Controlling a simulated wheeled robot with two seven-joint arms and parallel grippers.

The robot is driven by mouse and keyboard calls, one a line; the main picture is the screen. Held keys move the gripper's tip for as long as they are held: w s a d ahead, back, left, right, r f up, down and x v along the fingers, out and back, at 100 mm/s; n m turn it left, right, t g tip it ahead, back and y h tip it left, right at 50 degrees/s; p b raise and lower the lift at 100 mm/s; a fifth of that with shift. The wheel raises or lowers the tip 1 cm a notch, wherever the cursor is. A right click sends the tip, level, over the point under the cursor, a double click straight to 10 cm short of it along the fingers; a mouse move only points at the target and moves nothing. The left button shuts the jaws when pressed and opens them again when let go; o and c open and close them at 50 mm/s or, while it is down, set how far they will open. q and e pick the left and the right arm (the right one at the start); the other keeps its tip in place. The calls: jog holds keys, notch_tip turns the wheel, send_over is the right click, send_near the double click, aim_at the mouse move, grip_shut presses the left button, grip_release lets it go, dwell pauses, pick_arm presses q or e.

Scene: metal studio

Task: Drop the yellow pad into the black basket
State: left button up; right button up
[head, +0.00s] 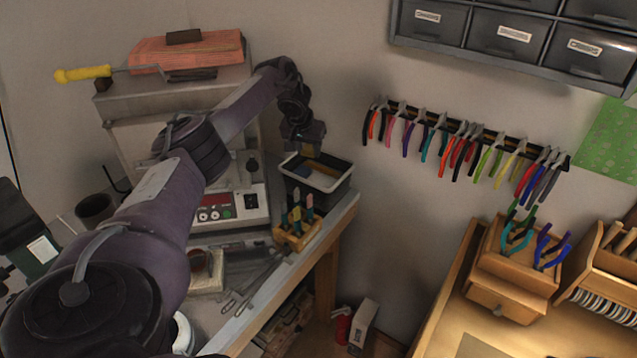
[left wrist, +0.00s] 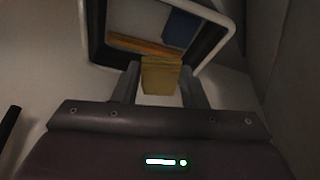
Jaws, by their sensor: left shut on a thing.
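The black basket (head: 338,184) with a white rim stands at the back right corner of the bench in the head view. My left gripper (head: 306,151) is over the basket, pointing down. In the left wrist view the gripper (left wrist: 160,76) is shut on the yellow pad (left wrist: 160,75), which sits between the two fingers. The basket's white rim (left wrist: 228,52) shows beyond the pad there. How high the pad is above the basket floor I cannot tell. My right gripper is not in view.
In the basket lie a blue thing (left wrist: 180,28) and an orange-brown strip (left wrist: 140,45). A wooden holder with tools (head: 297,232) stands just in front of the basket. A device with a red display (head: 225,205) stands left of it. Pliers (head: 460,145) hang on the wall.

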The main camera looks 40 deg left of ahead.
pick_arm(q)
jog(key=shift+r, duration=0.1)
jog(key=o, duration=1.1)
jog(key=shift+o, duration=1.1)
jog(key=shift+s+d+r, duration=0.1)
jog(key=shift+s+r, duration=0.05)
jog(key=shift+r, duration=0.3)
jog(key=a+v, duration=0.1)
jog(key=v, duration=0.5)
jog(key=shift+s+d+r+b, duration=0.2)
jog(key=shift+d+r+b, duration=0.2)
jog(key=shift+d+b, duration=0.1)
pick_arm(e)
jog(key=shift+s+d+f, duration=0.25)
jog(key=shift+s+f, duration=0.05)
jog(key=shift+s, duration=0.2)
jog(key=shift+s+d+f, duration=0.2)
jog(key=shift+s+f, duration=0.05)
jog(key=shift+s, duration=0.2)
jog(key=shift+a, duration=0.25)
